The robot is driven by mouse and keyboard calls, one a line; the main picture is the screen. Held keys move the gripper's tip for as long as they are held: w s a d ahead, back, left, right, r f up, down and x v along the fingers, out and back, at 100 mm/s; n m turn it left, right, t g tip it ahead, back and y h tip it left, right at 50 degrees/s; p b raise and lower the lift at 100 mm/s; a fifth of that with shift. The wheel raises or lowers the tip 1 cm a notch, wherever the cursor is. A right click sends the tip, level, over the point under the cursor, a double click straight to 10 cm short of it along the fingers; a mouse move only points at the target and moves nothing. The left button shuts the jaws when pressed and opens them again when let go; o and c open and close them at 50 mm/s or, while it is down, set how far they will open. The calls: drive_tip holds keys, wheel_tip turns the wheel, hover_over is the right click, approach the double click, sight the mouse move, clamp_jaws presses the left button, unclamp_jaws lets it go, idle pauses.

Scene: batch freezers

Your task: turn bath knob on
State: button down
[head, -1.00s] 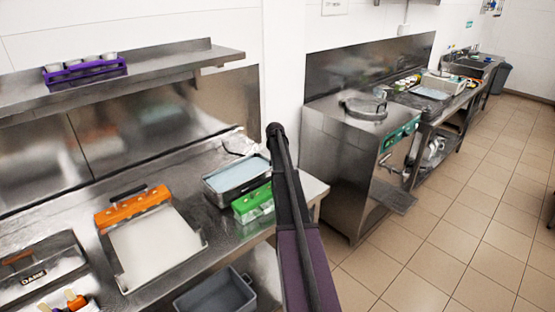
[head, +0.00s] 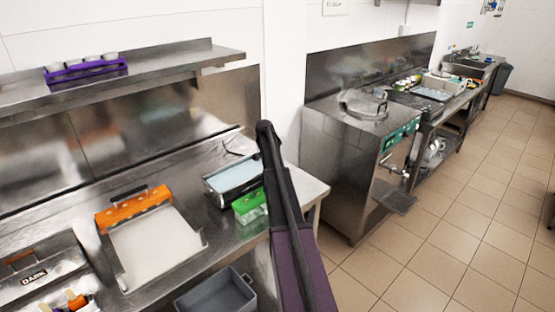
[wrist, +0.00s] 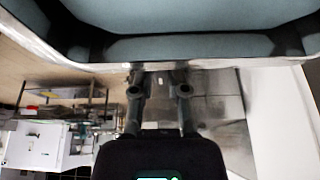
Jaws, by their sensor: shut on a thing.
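The bath (head: 214,193) is a metal basin with a pale blue inside, on the steel counter left of my arm. A green box-like part (head: 247,207) is at its front, partly hidden by my arm. In the wrist view the bath's rim and pale blue inside (wrist: 185,48) fill the top. My gripper (wrist: 159,76) reaches up to the bath's edge there, with its fingers close together on a small part. That part looks like the bath knob, but its shape and turn are hidden by the fingers. In the head view my arm hides the gripper.
A white tray with an orange part (head: 135,207) lies left of the bath. A box labelled DARK (head: 38,272) is at the far left. A grey bin (head: 218,293) is below the counter edge. A steel machine (head: 340,170) stands to the right, with open tiled floor (head: 440,250) beyond.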

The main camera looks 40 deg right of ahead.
idle(0.4)
drive_tip(key=c, duration=0.6)
unclamp_jaws()
drive_tip(key=shift+c, duration=0.2)
drive_tip(key=shift+n, duration=0.5)
